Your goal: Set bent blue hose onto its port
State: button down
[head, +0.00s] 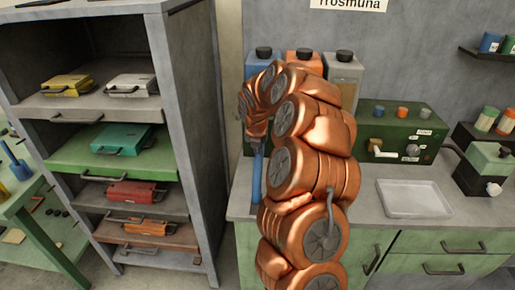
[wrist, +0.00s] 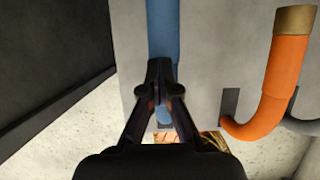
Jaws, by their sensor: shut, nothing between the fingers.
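The blue hose (wrist: 162,35) runs down from the top of the wrist view to the fingers of my gripper (wrist: 158,108). A bit of blue shows between and below the fingers. My gripper is shut with nothing held, over or against the hose; whether it touches the hose I cannot tell. In the head view a blue length of the hose (head: 257,178) hangs left of my copper arm, below the arm's end. My arm hides much of the bench there. I cannot make out the hose's port.
An orange hose (wrist: 285,80) with a brass end curves beside the gripper, with a grey hose behind it. A green control box (head: 400,130) and white tray (head: 413,198) stand right of my arm. A shelf rack (head: 190,130) with coloured cases stands left.

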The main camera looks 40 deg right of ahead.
aim_at(257, 161)
jog(key=shift+s+a+f, duration=0.1)
jog(key=shift+s, duration=0.05)
jog(key=shift+s+a, duration=0.3)
jog(key=shift+s, duration=0.1)
jog(key=shift+s+a+b, duration=0.35)
jog(key=shift+s+a, duration=0.65)
jog(key=b+v, duration=0.2)
jog(key=v, duration=0.8)
jog(key=shift+d, duration=0.1)
